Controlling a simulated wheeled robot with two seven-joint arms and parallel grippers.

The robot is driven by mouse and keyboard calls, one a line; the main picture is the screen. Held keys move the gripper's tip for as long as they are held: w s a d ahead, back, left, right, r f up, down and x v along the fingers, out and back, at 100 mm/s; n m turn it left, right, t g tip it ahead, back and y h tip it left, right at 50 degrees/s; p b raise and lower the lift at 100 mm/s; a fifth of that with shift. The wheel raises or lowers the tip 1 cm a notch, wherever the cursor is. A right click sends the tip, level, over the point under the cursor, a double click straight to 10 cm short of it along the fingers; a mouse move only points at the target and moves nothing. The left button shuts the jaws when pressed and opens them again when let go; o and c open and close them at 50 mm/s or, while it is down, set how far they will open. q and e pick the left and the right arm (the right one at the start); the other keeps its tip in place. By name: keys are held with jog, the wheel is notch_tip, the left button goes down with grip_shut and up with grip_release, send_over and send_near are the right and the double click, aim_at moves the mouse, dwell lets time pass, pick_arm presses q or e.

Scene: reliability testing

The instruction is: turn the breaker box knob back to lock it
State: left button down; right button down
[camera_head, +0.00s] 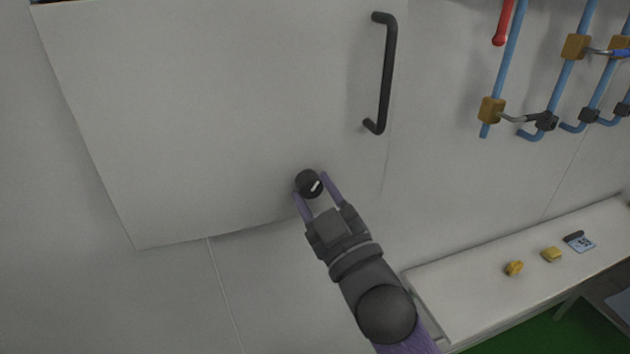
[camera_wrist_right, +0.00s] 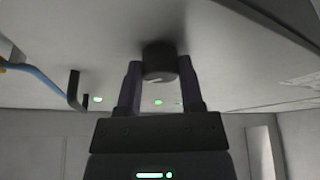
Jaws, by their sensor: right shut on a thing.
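The breaker box (camera_head: 220,110) is a large pale panel on the wall in the head view, with a black bar handle (camera_head: 386,75) at its right side. The black round knob (camera_head: 309,184) sits near its lower edge and has a white mark that is slanted in the head view. My right gripper (camera_head: 318,188) has one finger on each side of the knob and is shut on it. In the right wrist view the knob (camera_wrist_right: 159,62) shows between the two fingers of the gripper (camera_wrist_right: 158,85). My left gripper is not in view.
Blue pipes (camera_head: 511,60) with brass-coloured fittings and a red-handled part (camera_head: 502,22) are on the wall at right. A white bench (camera_head: 480,290) at lower right holds small yellow pieces (camera_head: 514,268) and a small blue-and-dark device (camera_head: 579,242). The wall left of the box is bare.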

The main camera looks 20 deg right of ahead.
jog(key=n+y+p, duration=0.1)
jog(key=n, duration=0.1)
jog(key=n+g+p, duration=0.1)
jog(key=n, duration=0.1)
jog(key=n+g+y+p, duration=0.1)
jog(key=n+p, duration=0.1)
jog(key=shift+d+r+y, duration=0.15)
jog(key=shift+r+y, duration=0.15)
jog(key=shift+f+n+g+p, duration=0.1)
jog(key=shift+n+g+p, duration=0.3)
jog(key=shift+n+p, duration=0.65)
jog(key=shift+n, duration=0.35)
jog(key=shift+c, duration=1.1)
grip_release()
jog(key=shift+f+b, duration=0.1)
jog(key=shift+b, duration=0.2)
jog(key=b+v, duration=0.4)
jog(key=v, duration=0.6)
